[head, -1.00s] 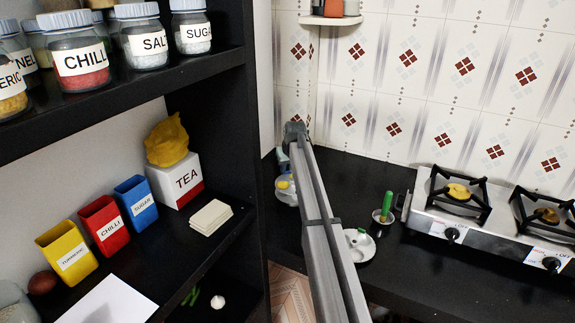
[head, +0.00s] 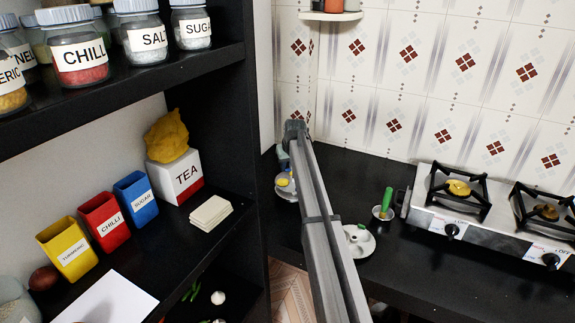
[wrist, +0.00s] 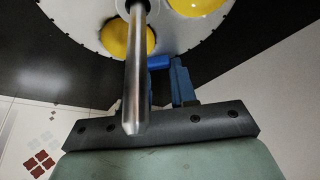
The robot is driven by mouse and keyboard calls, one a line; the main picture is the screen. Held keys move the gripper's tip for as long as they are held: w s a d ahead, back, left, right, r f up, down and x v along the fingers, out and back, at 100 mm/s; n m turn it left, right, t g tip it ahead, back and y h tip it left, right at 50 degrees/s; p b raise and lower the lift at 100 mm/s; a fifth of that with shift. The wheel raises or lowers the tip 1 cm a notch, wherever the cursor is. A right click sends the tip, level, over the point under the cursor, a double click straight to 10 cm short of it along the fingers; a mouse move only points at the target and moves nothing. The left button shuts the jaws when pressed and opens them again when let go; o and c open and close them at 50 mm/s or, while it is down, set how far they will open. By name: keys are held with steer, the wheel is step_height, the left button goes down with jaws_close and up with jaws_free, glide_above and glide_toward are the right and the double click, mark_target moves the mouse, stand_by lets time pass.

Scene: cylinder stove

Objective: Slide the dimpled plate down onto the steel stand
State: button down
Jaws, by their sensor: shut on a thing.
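The dimpled plate (wrist: 88,18) is a grey metal disc with yellow-filled dimples at the top of the wrist view. The steel stand's rod (wrist: 136,75) overlaps the plate and seems to rise from its central ring; its tapered end points toward the camera. How far down the rod the plate sits cannot be told. My gripper (wrist: 168,72), with blue fingers, is shut on the plate's rim. In the head view, the plate (head: 283,192) shows partly beside my arm, low over the counter. The stand's foot is hidden.
A white dish (head: 364,248) holding a pale round item stands right of my arm. A small pot with a green handle (head: 387,200) stands beyond it. The stove (head: 470,225) is farther right. The black shelf (head: 225,215) stands close on the left.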

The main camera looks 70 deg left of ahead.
steer(key=shift+f, duration=0.15)
steer(key=c, duration=0.8)
jaws_free()
steer(key=v, duration=1.4)
steer(key=shift+a, duration=0.1)
steer(key=shift+w+f, duration=0.1)
